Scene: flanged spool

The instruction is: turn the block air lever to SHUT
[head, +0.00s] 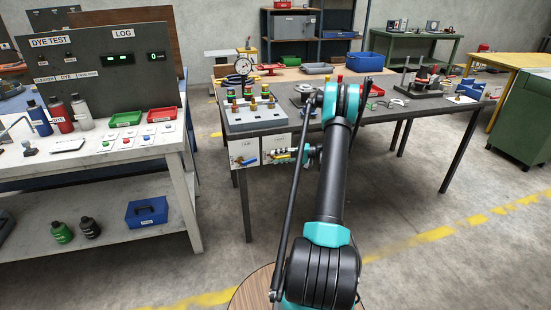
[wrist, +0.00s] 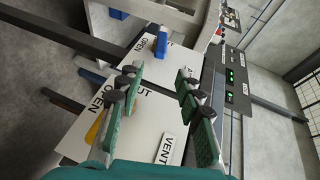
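The lever with a blue handle (head: 247,161) sits on the white left placard (head: 236,148) under the front edge of the dark bench. The placard's name label is mostly hidden behind a finger; only an "A" shows. My gripper (wrist: 157,76) is open and empty, its fingers apart from the handle. In the head view my gripper (head: 284,155) is just right of this placard. Which mark the blue handle points to is unclear.
A second placard, labelled VENT (wrist: 167,148), lies nearer to my gripper, with a yellow handle (wrist: 97,126) partly hidden by a finger. The grey fixture box (head: 254,117) stands on the bench above. A white dye-test bench (head: 110,150) is at left, with a floor gap between.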

